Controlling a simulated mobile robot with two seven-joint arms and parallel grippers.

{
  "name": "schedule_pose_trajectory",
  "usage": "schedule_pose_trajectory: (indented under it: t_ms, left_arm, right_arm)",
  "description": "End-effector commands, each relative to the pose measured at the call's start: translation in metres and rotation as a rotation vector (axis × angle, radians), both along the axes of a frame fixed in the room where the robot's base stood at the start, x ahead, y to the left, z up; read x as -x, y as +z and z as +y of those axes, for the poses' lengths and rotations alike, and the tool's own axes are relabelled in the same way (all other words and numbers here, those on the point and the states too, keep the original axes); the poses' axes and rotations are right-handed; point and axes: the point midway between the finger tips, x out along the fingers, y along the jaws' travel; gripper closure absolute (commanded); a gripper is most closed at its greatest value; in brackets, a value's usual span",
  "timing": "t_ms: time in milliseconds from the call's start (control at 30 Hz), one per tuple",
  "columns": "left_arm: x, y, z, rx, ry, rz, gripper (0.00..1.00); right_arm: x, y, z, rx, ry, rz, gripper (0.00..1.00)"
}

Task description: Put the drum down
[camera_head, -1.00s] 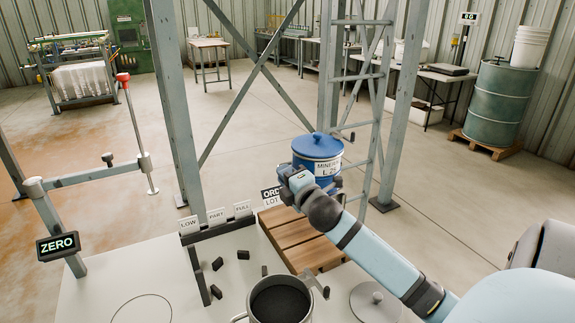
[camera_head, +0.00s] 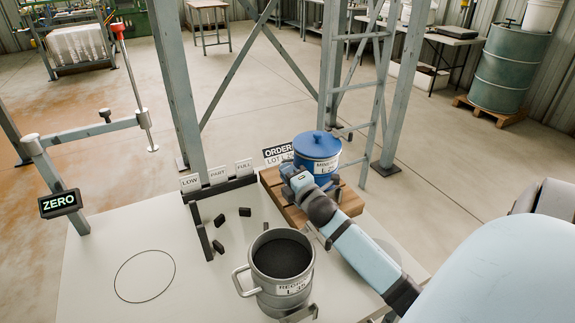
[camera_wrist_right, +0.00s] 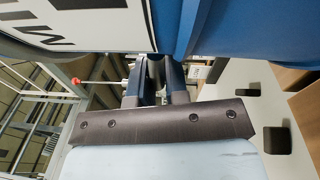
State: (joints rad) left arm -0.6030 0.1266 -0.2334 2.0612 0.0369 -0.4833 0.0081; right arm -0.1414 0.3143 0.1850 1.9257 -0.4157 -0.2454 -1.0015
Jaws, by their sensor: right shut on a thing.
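The blue drum (camera_head: 318,145) has a blue lid with a knob and a white label, and is upright at the wooden slatted stand (camera_head: 350,204). I cannot tell whether its base touches the slats. In the right wrist view the drum (camera_wrist_right: 240,25) fills the top, very close. My right gripper (camera_head: 292,172) is at the drum's near left side, shut on a part of it, seemingly a handle; its fingers (camera_wrist_right: 155,85) show in the wrist view. The exact grip is partly hidden. My left gripper is not in view.
A grey pot (camera_head: 283,290) of dark grains stands on the white table (camera_head: 95,275), in front of the stand. Small black blocks (camera_head: 219,220) lie left of it. LOW, PART and FULL signs stand behind. A ZERO display (camera_head: 60,203) is at left. A drawn circle (camera_head: 145,276) is empty.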

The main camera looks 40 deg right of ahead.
Motion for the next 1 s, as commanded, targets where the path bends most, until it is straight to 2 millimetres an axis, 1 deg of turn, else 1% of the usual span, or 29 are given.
schedule_pose_trajectory:
  t_ms: [167, 333, 367, 400, 433, 467, 1000]
  left_arm:
    - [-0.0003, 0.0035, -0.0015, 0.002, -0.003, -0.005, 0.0]
    - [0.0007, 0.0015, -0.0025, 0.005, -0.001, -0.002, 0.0]
    - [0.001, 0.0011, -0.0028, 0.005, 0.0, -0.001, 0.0]
    - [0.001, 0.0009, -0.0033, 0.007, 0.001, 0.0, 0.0]
    - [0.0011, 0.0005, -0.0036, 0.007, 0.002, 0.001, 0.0]
    - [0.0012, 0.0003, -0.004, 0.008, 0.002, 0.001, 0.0]
    - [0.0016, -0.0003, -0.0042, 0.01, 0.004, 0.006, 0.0]
  right_arm:
    - [-0.0004, 0.002, -0.0002, 0.008, 0.001, -0.007, 1.0]
    - [-0.0004, 0.0002, -0.0001, 0.008, 0.001, -0.006, 1.0]
    - [0.0, -0.0032, 0.0001, 0.001, 0.0, -0.001, 0.81]
    - [-0.0001, -0.0028, 0.0, 0.001, 0.0, -0.001, 0.72]
    - [-0.0001, -0.0028, 0.0, 0.001, 0.0, -0.001, 0.65]
    - [-0.0001, -0.0028, 0.0, 0.001, 0.0, -0.001, 0.6]
    - [-0.0009, -0.0018, -0.0011, 0.001, 0.002, 0.0, 0.6]
